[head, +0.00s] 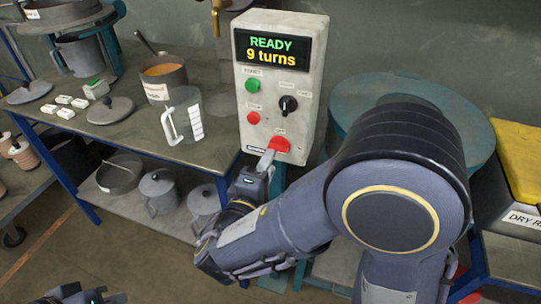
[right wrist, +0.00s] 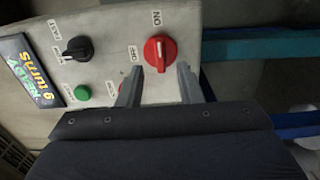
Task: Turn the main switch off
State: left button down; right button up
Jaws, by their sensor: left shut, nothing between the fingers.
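The main switch is a red rotary knob (head: 279,145) low on the front of a grey control box (head: 308,85). In the right wrist view the red knob (right wrist: 160,52) has its pale mark lined up with the ON label, with the OFF label to one side. My right gripper (head: 267,160) is at the knob; in the right wrist view its fingers (right wrist: 160,82) are open, with the tips near either side of the knob's lower edge. I cannot tell whether they touch it. My left gripper (head: 92,296) is shut and empty at the bottom left, far from the box.
The display (head: 271,49) reads READY, 9 turns. Other controls are a green button (head: 252,85), a black selector (head: 288,104) and a red button (head: 253,118). A clear jug (head: 184,115) stands on the workbench (head: 150,139) left of the box. A teal drum (head: 455,120) stands behind my right arm.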

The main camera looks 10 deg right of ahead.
aim_at(278, 148)
jog(key=x, duration=0.4)
grip_shut()
